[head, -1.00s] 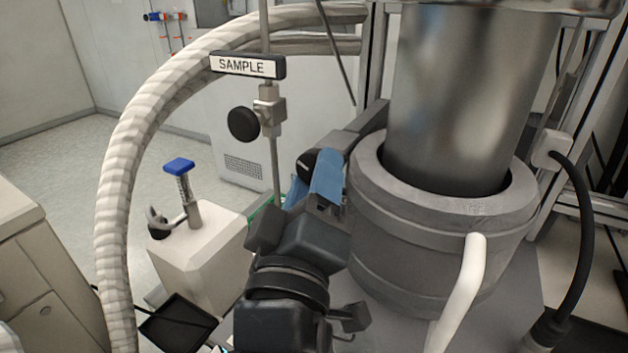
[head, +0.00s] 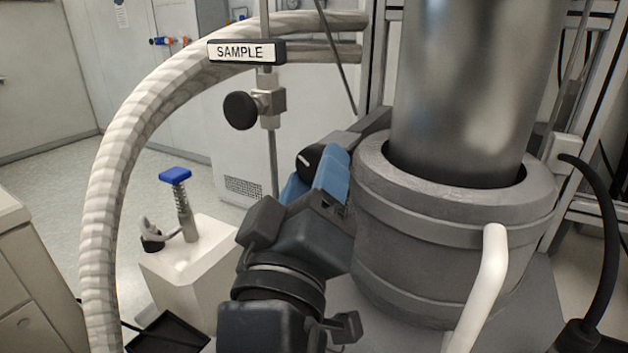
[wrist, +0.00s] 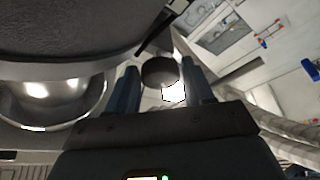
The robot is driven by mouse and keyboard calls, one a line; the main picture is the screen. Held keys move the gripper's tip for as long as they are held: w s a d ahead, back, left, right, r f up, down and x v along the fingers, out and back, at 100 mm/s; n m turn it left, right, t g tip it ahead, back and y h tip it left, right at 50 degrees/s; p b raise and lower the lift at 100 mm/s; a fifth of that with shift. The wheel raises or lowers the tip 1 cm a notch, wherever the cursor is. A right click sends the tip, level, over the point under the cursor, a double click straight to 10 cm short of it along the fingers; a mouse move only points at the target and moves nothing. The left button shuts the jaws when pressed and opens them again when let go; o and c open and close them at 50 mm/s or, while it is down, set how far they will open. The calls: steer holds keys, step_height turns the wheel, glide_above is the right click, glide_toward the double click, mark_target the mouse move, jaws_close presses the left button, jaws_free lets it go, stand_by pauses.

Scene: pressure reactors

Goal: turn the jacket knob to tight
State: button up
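A black round knob with a white pointer mark (head: 318,162) sits left of the grey jacket ring (head: 450,200) around the steel vessel. I take it as the jacket knob; no label on it is readable. My gripper (head: 316,180) reaches up to it with blue fingers, one in front of the knob and one partly hidden to its left. In the wrist view the dark knob (wrist: 159,72) shows between the two fingertips of my gripper (wrist: 158,68). The fingers are apart, with a narrow gap at the left; contact is not clear.
A SAMPLE sign (head: 245,51) and a black valve knob (head: 241,110) stand on a thin rod behind my gripper. A thick ribbed hose (head: 115,180) arcs at the left. A white curved handle (head: 483,285) rises at the right front. A blue-topped plunger (head: 175,176) stands at the left.

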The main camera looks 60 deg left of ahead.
steer(key=shift+o, duration=0.3)
steer(key=b+v, duration=0.2)
steer(key=v, duration=0.6)
steer(key=shift+a, duration=0.1)
step_height(320, 180, up, 6)
steer(key=n+g+h+p, duration=0.4)
steer(key=n+p, duration=0.6)
steer(key=n, duration=0.7)
steer(key=shift+g, duration=0.3)
steer(key=shift+p+x, duration=0.65)
steer(key=shift+x, duration=3.3)
